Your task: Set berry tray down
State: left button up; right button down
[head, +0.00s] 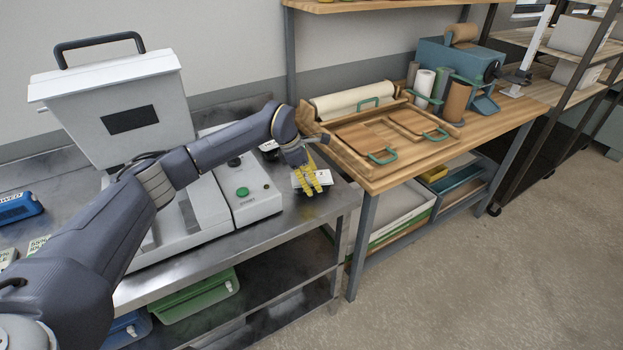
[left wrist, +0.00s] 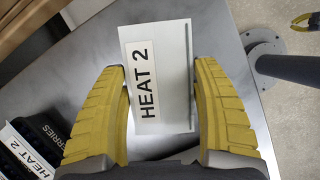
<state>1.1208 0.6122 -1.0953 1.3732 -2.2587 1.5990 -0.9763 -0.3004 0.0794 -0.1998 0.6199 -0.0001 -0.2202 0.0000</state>
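My left gripper (head: 310,178) is low over the right end of the steel table. Its yellow fingers (left wrist: 160,68) are on either side of a flat white piece labelled HEAT 2 (left wrist: 155,105), with their tips at its two long edges. This white piece also shows in the head view (head: 299,181). A dark tray marked BERRIES (left wrist: 52,126), with its own HEAT 2 label, is at the lower left of the left wrist view. It is outside the fingers. The underside of the white piece is hidden.
A white scale-like machine with a green button (head: 242,192) stands left of the gripper. A wooden bench (head: 400,178) with wooden trays and green handles adjoins at the right. The steel table's front right edge (head: 335,212) is close to the gripper.

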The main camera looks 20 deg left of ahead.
pick_arm(q)
jog(key=o, duration=0.4)
jog(key=v, duration=1.2)
jog(key=shift+r, duration=0.2)
jog(key=shift+d, duration=0.1)
